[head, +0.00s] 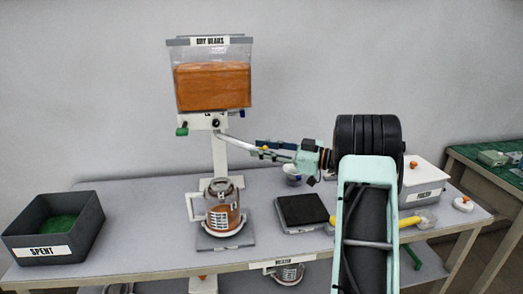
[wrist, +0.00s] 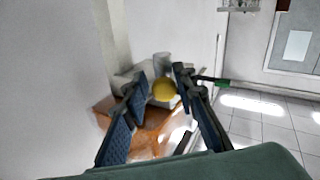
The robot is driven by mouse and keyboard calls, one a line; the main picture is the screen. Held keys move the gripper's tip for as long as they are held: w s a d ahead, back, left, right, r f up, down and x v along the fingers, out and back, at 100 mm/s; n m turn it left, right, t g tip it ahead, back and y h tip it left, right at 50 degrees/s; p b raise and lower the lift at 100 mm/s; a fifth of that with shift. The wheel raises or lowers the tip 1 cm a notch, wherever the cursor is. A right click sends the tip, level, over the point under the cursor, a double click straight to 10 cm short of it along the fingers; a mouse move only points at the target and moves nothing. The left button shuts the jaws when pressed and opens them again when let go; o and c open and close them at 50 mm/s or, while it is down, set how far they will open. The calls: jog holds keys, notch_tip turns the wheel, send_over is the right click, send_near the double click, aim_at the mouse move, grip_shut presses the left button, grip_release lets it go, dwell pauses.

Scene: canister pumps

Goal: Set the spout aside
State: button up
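The spout (head: 240,142) is a thin white tube that slopes down to the right from the stand under the hopper. A small yellow knob (head: 265,149) shows near its outer end. My gripper (head: 259,150) comes in from the right, with its blue-padded fingers around the knob in the head view. In the wrist view the fingers (wrist: 159,78) are apart, with the yellow knob (wrist: 164,91) between or just beyond their tips. I see gaps beside the knob, and contact is not clear.
The hopper (head: 212,86) of orange contents stands above a glass jar (head: 222,208) in a white holder. A dark bin marked SPENT (head: 53,249) is at left. A black-topped pad (head: 302,210), small cup (head: 292,178) and white box (head: 424,182) are at right. The table's left-middle is clear.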

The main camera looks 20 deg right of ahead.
jog(key=shift+o, duration=1.1)
jog(key=v, duration=1.2)
